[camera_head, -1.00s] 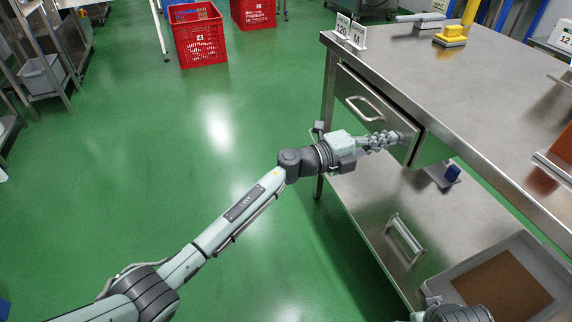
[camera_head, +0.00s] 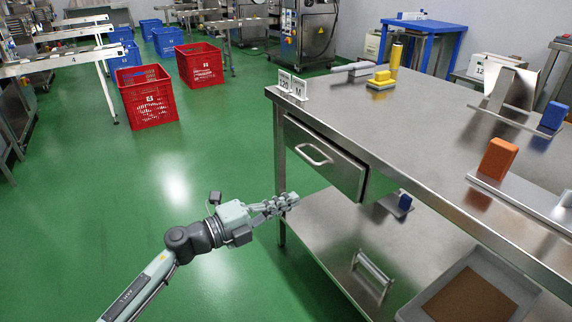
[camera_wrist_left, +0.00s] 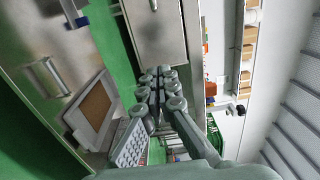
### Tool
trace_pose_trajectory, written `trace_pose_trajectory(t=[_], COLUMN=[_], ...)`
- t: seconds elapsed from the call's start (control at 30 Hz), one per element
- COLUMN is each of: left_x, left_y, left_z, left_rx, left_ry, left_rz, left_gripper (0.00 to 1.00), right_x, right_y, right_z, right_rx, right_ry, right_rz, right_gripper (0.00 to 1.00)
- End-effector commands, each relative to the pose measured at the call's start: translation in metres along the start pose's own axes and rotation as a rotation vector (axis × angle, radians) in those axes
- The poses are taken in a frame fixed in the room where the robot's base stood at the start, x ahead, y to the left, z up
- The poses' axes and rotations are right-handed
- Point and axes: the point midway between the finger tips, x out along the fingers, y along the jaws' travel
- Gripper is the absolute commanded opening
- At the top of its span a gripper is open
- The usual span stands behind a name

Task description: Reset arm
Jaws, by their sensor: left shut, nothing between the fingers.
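The drawer has a bar handle and sits slightly open under the table top. My right gripper is not in view.
The steel table (camera_head: 400,115) fills the right side, with a yellow block (camera_head: 381,80), an orange block (camera_head: 497,158) and number signs (camera_head: 291,87) on it. A grey tray (camera_head: 412,312) lies on the lower shelf. Red crates (camera_head: 148,105) stand at the back left. The green floor (camera_head: 90,200) at left is clear.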

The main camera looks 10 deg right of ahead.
Motion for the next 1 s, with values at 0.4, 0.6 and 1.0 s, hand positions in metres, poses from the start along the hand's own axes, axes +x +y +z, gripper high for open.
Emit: trace_pose_trajectory(t=[0.4,0.6,1.0], left_x=[-0.119,-0.24,-0.409], left_y=[0.028,0.121,0.257], left_z=[0.092,0.091,-0.069], left_rx=[-0.567,-0.96,-1.587], left_ry=[-0.729,-1.191,-1.786], left_rz=[-0.255,-0.225,0.114], left_gripper=[0.0,0.0,0.0], right_x=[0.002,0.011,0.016], right_y=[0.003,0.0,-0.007], right_z=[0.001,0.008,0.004], right_rx=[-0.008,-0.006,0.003], right_ry=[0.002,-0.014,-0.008], right_rz=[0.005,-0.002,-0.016], right_gripper=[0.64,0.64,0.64])
